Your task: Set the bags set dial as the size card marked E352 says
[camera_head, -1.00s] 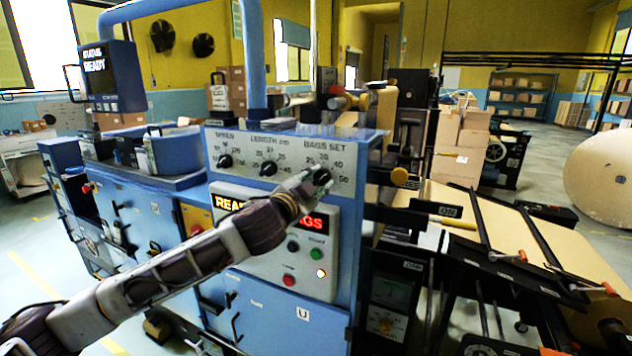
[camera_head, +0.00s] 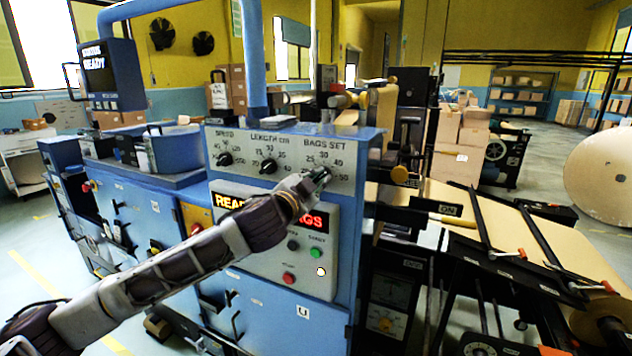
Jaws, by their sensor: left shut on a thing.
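The bags set dial is the right one of three dials on the grey control panel (camera_head: 289,153) of the blue machine. Its scale (camera_head: 324,150) shows above my left gripper, with 30, 40 and 50 legible. My left gripper (camera_head: 318,180) is shut on the dial's knob and hides it, so its pointer cannot be read. The speed dial (camera_head: 224,159) and the length dial (camera_head: 268,166) are to its left. No size card marked E352 can be made out. My right gripper is not in view.
Below the dials is a lit red and yellow display (camera_head: 228,201), partly behind my left arm. Under it are a green button (camera_head: 315,254) and a red button (camera_head: 289,278). A status screen (camera_head: 104,70) stands at upper left. Brown paper and black rails lie to the right.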

